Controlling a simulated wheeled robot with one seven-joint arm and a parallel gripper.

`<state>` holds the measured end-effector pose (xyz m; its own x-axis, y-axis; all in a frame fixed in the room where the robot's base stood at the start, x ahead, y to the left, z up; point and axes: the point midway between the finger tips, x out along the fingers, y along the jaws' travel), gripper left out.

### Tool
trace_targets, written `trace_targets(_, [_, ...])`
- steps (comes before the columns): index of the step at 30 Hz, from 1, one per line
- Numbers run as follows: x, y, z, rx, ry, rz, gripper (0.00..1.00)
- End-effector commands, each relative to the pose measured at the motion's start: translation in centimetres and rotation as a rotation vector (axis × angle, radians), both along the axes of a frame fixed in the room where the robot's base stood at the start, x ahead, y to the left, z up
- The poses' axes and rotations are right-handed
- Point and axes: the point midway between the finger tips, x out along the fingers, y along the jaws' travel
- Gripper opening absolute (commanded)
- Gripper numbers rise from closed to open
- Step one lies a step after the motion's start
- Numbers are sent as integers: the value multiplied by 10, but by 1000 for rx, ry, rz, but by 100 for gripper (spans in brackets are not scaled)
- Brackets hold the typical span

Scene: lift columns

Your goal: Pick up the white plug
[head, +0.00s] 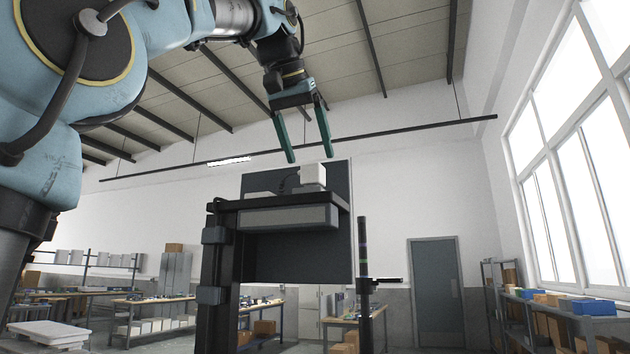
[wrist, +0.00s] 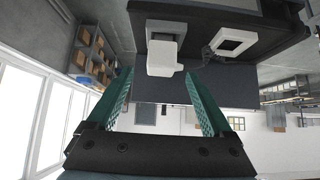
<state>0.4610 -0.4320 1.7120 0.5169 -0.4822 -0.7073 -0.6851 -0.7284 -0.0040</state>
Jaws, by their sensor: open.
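The white plug (head: 312,174) is a blocky white piece standing on top of the dark lift column's platform (head: 340,201). In the wrist view the white plug (wrist: 163,58) lies just beyond and between my fingertips, near the platform edge. My gripper (head: 311,161) is open and empty, pointing down above the plug. In the head view its fingertips are slightly above the plug's top, with a small gap. The open teal fingers of my gripper (wrist: 158,73) also show in the wrist view. No contact with the plug is visible.
A white square frame with a dark centre (wrist: 235,40) sits beside the plug on the platform, with a dark cable-like piece near it. A dark upright panel (head: 338,262) stands behind the platform. Workbenches (head: 150,301) and shelves (head: 500,290) are farther off.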

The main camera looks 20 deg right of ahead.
Motion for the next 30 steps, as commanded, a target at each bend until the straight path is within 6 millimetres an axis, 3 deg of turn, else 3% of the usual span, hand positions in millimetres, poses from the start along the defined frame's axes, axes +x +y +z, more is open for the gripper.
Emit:
trace_targets(18, [40, -34, -47, 1, 1, 0, 85])
trace_targets(27, [43, -37, -52, 0, 0, 0, 85])
trace_targets(30, [43, -37, -52, 0, 0, 0, 76])
